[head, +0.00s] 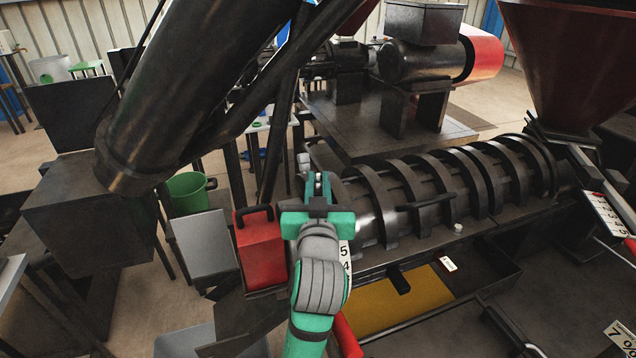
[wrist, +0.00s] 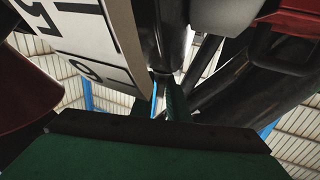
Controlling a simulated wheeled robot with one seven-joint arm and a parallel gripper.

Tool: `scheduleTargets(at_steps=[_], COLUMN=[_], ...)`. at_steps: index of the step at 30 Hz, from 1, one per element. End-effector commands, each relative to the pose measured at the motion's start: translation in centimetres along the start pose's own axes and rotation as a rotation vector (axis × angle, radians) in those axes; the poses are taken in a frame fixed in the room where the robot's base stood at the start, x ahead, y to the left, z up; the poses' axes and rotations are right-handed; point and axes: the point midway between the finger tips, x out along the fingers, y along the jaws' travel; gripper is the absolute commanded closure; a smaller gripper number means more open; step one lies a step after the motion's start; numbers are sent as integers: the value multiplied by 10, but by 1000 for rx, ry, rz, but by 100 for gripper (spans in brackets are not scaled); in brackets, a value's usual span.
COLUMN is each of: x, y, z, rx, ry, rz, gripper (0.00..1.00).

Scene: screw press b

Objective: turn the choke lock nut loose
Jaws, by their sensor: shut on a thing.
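My gripper (head: 318,183) is at the discharge end of the black ribbed press barrel (head: 430,190), in the middle of the head view. Its green and dark body covers most of that end, so the choke lock nut is largely hidden. In the wrist view my gripper's fingers (wrist: 163,97) are close together, beside a dark shaft (wrist: 166,35). They are shut on a part at the choke; its outline is too dark to make out. A white scale plate with black numbers (wrist: 85,40) hangs close by and shows partly in the head view (head: 346,257).
A red box with a black handle (head: 260,250) stands just left of my gripper. A thick black tube (head: 190,90) slants overhead at the left. A yellow tray (head: 400,303) lies below the barrel. A green bucket (head: 187,192) stands behind on the floor.

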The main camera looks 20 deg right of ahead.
Motion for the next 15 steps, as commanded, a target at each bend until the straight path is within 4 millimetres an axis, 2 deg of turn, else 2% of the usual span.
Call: scheduleTargets(at_steps=[14,15], x=[0,0], y=[0,0], z=[-1,-1], rx=[1,1], ry=[2,2], rz=[-13,-13], gripper=[100,79])
